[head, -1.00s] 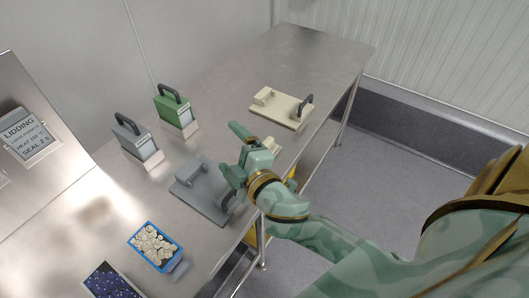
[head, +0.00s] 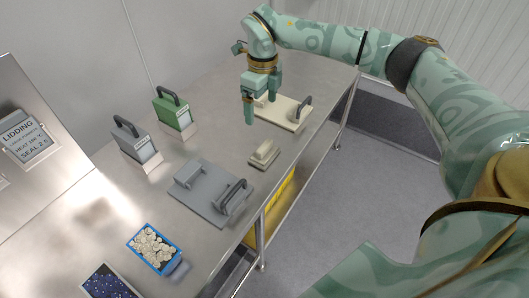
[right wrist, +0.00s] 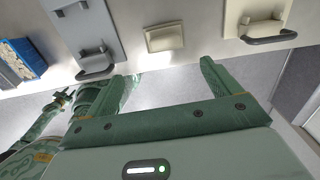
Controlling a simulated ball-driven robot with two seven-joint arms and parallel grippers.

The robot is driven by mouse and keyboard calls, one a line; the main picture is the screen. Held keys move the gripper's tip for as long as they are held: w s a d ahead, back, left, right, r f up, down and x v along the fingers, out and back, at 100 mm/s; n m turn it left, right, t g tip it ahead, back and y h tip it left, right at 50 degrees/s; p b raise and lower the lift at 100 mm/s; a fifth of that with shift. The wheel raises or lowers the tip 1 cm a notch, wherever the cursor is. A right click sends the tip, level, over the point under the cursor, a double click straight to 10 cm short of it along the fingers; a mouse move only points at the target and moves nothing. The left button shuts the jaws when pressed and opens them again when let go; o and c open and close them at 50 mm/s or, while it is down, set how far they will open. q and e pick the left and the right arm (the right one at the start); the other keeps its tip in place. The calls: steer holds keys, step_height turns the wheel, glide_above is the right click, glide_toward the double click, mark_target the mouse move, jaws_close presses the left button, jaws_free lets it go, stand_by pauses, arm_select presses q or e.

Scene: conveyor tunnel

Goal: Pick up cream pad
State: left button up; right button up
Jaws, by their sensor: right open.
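The cream pad (head: 264,153) is a small block with a raised grip on top. It lies on the steel table near its right edge, between the grey plate and the cream plate. It also shows in the right wrist view (right wrist: 164,38), ahead of and between my fingers. My right gripper (head: 261,110) is open and empty, pointing down above the table, beyond the pad and in front of part of the cream plate. It is apart from the pad.
The cream plate (head: 294,122) with a dark handle lies beyond the pad. The grey plate (head: 207,208) with a dark handle lies nearer. Green (head: 174,113) and grey (head: 136,143) handled blocks stand along the wall side. A blue tray (head: 174,262) holds pale round pieces.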

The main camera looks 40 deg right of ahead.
steer(key=b, duration=0.4)
glide_above(264, 145)
step_height(264, 145, down, 10)
steer(key=shift+w+d+f, duration=0.15)
steer(key=shift+f, duration=0.1)
step_height(264, 145, down, 6)
steer(key=shift+r+b, duration=0.2)
steer(key=shift+b, duration=0.7)
arm_select(q)
steer(key=shift+g, duration=0.3)
steer(key=f, duration=0.1)
steer(key=s+f, duration=0.1)
steer(key=f, duration=0.1)
steer(key=s+f, duration=0.1)
steer(key=f, duration=0.1)
steer(key=shift+s+f, duration=0.1)
steer(key=shift+f, duration=0.1)
arm_select(e)
steer(key=shift+r, duration=0.2)
steer(key=c, duration=1.1)
